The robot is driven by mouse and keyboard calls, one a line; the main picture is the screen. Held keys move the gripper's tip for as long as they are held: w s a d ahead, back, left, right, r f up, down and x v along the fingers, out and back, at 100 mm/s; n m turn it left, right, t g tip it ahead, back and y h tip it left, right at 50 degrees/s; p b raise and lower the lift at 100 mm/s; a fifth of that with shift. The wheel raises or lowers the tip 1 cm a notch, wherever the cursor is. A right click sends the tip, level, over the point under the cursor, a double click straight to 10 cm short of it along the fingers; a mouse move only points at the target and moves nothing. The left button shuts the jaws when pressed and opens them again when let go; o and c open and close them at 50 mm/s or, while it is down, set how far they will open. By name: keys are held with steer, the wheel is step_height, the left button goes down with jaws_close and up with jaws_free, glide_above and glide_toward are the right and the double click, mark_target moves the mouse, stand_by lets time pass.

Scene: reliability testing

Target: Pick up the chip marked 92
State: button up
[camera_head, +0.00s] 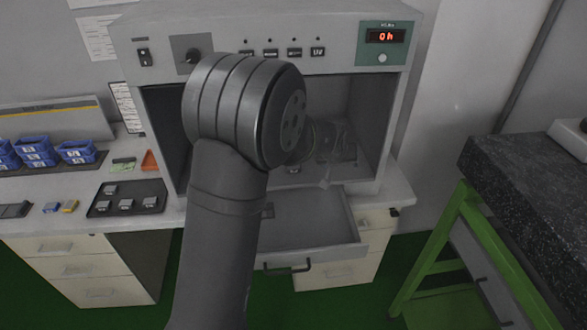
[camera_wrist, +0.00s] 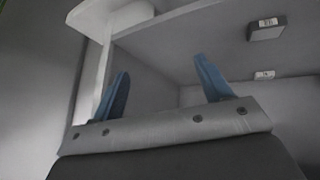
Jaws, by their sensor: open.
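In the wrist view my gripper (camera_wrist: 166,86) shows two blue fingers, spread apart with nothing between them. Two small dark blocks with white labels, probably chips, sit beyond and to the right of the fingers: an upper one (camera_wrist: 267,29) and a lower one (camera_wrist: 264,76). The lower one is mostly hidden, and neither label can be read. In the head view my arm reaches into the chamber of the grey cabinet (camera_head: 160,45), and its end is dim and mostly hidden. Several labelled chips (camera_head: 126,204) lie on a black tray (camera_head: 100,212); no 92 is legible.
The chamber is open at the front, with side walls close around my arm. A grey drawer or lowered flap (camera_head: 335,240) sticks out below it. Blue bins (camera_head: 78,151) stand at the left on the white counter. A dark stone-topped table (camera_head: 505,175) on green legs stands right.

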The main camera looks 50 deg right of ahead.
steer(key=w+a+r+n+t+y, duration=0.1)
steer(key=w+a+r+y, duration=0.1)
steer(key=w+a+r, duration=0.3)
steer(key=w+a+r+n+t+y, duration=0.1)
steer(key=w+r, duration=0.1)
steer(key=w, duration=0.5)
steer(key=shift+g+y, duration=0.3)
steer(key=x, duration=1.1)
steer(key=shift+a+f, duration=0.1)
steer(key=shift+a, duration=0.1)
steer(key=shift+d+x, duration=0.2)
steer(key=shift+x, duration=2.7)
steer(key=shift+w, duration=0.15)
steer(key=c, duration=1.1)
steer(key=shift+o, duration=0.2)
steer(key=shift+r, duration=0.25)
